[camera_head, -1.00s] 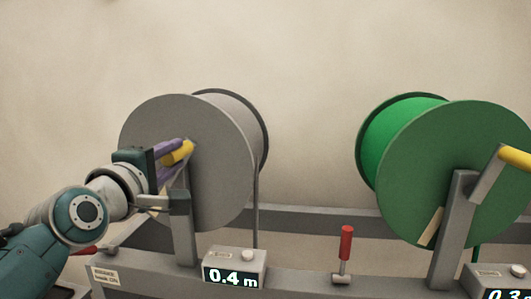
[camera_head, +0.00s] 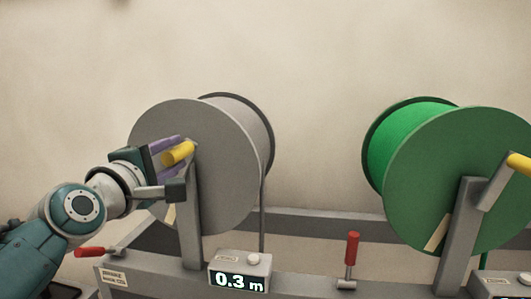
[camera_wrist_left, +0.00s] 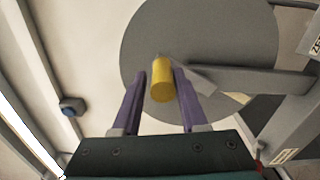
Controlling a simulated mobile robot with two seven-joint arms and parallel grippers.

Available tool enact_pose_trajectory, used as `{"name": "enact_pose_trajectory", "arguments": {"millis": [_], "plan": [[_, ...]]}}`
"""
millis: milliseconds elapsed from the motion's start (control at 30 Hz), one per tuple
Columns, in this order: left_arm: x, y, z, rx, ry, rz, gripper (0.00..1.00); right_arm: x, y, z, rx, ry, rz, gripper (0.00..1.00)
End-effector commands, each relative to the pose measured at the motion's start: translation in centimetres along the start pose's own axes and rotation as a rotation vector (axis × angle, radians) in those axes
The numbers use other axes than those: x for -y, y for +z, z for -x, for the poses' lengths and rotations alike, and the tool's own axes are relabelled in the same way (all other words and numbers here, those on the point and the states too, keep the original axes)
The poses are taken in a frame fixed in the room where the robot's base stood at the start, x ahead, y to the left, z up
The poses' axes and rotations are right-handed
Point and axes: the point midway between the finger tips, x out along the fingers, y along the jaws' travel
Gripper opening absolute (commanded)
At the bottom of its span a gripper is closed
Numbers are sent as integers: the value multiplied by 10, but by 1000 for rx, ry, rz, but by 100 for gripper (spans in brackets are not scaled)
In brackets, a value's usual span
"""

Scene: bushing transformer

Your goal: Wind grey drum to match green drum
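The grey drum (camera_head: 215,185) stands on the frame at left, with a yellow crank handle (camera_head: 178,153) on its front. My left gripper (camera_head: 169,151) is at this handle. In the left wrist view its purple fingers (camera_wrist_left: 160,72) are apart on either side of the yellow handle (camera_wrist_left: 162,80), with narrow gaps showing. A readout box (camera_head: 239,279) below the grey drum shows 0.3 m. The green drum (camera_head: 440,185) stands at right with its own yellow crank handle (camera_head: 519,166). Its readout is cut off at the bottom edge. My right gripper is out of view.
A red upright lever (camera_head: 351,248) stands on the grey frame between the drums. Another red lever (camera_head: 90,252) lies sideways at the frame's left end. A grey post (camera_head: 188,220) stands in front of the grey drum. The wall behind is bare.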

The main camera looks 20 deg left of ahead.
Motion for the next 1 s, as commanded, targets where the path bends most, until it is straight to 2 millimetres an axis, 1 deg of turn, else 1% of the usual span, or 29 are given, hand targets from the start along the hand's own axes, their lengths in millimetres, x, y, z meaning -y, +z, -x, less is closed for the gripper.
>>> {"name": "enact_pose_trajectory", "arguments": {"millis": [33,167,400,533,667,900,1000], "plan": [[0,0,0,0,-1,-1,49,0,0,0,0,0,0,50],[1,0,0,0,-3,-1,63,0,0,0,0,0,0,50],[2,0,1,1,-6,0,63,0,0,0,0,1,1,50],[3,0,8,1,-7,0,63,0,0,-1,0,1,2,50],[4,0,26,0,-7,0,63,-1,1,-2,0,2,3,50],[4,-1,69,-1,-7,-1,63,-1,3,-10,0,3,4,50],[4,-1,84,-1,-6,-1,63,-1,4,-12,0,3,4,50]]}}
